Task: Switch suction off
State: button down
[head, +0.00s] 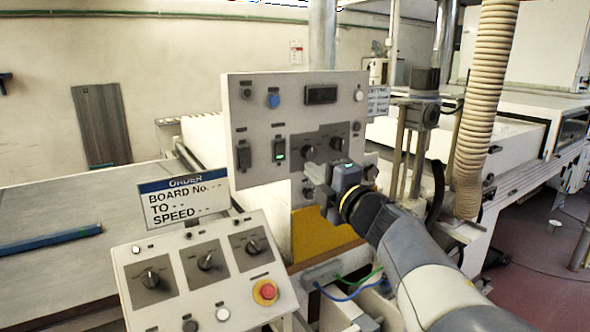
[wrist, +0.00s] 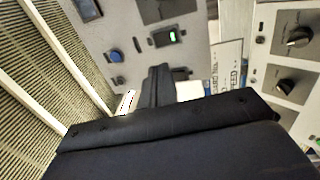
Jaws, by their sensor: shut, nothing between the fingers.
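My gripper (head: 322,196) is in front of the lower right of the upright control panel (head: 300,82); its shut, empty fingers (wrist: 158,82) point at the panel in the wrist view. I cannot tell whether they touch it. One green-lit switch (wrist: 172,37) also shows in the wrist view, beyond the fingertips. The labels are too small to read, so I cannot tell which switch is suction. My gripper hides part of the panel's lower right.
A sloped desk (head: 203,270) with several dials and a red stop button (head: 265,291) stands below left. An order sign (head: 184,198) stands above it. A ribbed hose (head: 485,95) hangs at right. A blue bar (head: 50,238) lies on the table at left.

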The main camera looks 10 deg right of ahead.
aim_at(280, 144)
jog(key=p+x, duration=0.2)
jog(key=x, duration=0.9)
jog(key=shift+w+a+r+p, duration=0.1)
jog(key=shift+w+r+p, duration=0.2)
jog(key=shift+r+p, duration=0.1)
jog(key=shift+s+r, duration=0.1)
jog(key=shift+r, duration=0.3)
